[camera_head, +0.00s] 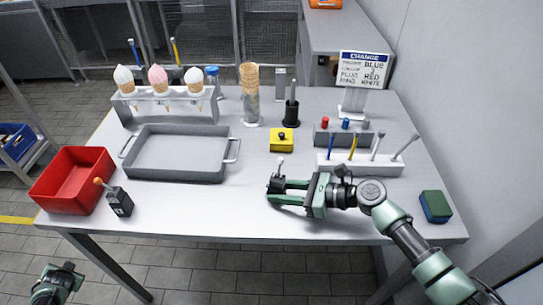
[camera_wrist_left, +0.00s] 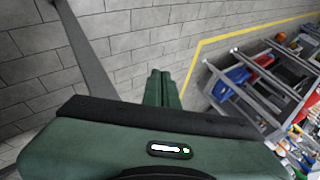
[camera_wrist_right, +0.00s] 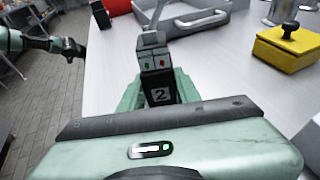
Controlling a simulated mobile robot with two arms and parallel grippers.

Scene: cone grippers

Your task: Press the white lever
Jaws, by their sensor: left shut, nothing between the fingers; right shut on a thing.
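The white lever (camera_head: 280,161) stands up from a small black box (camera_head: 274,183) near the middle front of the table. My right gripper (camera_head: 272,191) is shut on this box, with a finger on each side. In the right wrist view the box (camera_wrist_right: 158,88) shows a "2" on its face, and the lever (camera_wrist_right: 153,38) rises above the fingers. The lever looks upright. My left gripper (camera_head: 68,268) is low at the front left, off the table, shut and empty; its closed fingers also show in the left wrist view (camera_wrist_left: 161,88).
A second black box (camera_head: 119,202) with an orange-tipped lever stands beside a red bin (camera_head: 72,180). A grey tray (camera_head: 176,172), a yellow block (camera_head: 282,143) and a white rack (camera_head: 360,166) of coloured sticks lie around. A green-blue block (camera_head: 436,206) is at right.

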